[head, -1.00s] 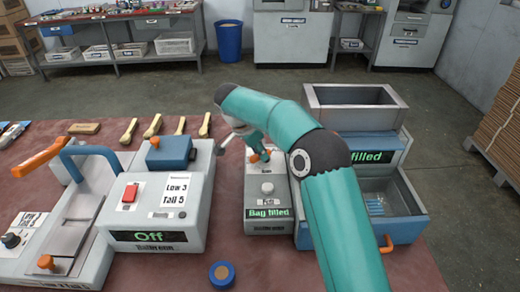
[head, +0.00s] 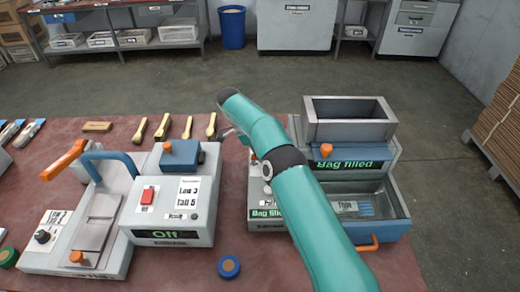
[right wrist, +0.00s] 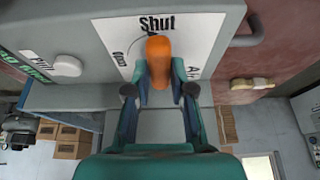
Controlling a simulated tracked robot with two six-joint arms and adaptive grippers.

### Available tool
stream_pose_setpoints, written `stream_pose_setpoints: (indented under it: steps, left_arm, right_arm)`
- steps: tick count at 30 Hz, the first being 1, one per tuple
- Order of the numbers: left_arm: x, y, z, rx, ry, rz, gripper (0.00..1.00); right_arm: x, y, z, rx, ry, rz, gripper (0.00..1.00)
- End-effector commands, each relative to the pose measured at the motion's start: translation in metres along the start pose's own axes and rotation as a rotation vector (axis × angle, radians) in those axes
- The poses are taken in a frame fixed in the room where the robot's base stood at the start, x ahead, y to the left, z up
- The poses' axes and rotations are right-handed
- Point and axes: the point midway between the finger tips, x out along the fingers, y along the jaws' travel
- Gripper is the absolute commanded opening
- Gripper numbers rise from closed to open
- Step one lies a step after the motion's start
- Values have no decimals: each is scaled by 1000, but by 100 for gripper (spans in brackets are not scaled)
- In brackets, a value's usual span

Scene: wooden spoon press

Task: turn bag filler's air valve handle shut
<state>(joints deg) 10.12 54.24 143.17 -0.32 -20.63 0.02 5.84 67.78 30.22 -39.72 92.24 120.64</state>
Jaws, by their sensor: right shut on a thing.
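The bag filler (head: 395,205) stands on the right of the red table in the head view. Its orange air valve handle (right wrist: 158,50) shows in the right wrist view, in front of a white label that reads "Shut" at the top and "Open" at the left. The handle's top lies just below the word "Shut". My right gripper (right wrist: 159,88) is shut on the handle, with a finger on each side. In the head view my right arm hides the handle and most of the gripper. My left gripper is not in view.
The sealer (head: 172,210) with its "Off" display stands left of the filler. Several wooden spoons (head: 163,127) lie behind it. A round blue-rimmed piece (head: 229,267) lies near the front. Filler displays (head: 267,213) read "Bag filled". Bare table shows between the two machines.

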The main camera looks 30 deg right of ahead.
Motion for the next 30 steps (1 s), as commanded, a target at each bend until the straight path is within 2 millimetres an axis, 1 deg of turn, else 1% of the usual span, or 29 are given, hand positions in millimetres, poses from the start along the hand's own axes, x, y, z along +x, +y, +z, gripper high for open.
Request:
stream_pose_setpoints:
  steps: [1, 11, 12, 14, 15, 16, 30]
  left_arm:
    - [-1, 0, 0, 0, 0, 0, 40]
    - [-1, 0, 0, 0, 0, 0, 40]
    - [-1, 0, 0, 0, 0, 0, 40]
    - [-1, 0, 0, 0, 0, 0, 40]
    - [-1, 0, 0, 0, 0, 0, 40]
    - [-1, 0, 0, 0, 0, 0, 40]
    - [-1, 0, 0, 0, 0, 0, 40]
  right_arm:
    - [-5, -2, 4, 4, -13, -14, 0]
    - [-5, -2, 3, 7, -13, -14, 0]
    - [-5, -2, 3, 7, -13, -15, 28]
    - [-5, -2, 3, 7, -12, -15, 38]
    - [-4, -2, 3, 7, -11, -13, 44]
    - [-4, -2, 2, 7, -11, -12, 48]
    - [-1, -1, 1, 5, -4, -5, 48]
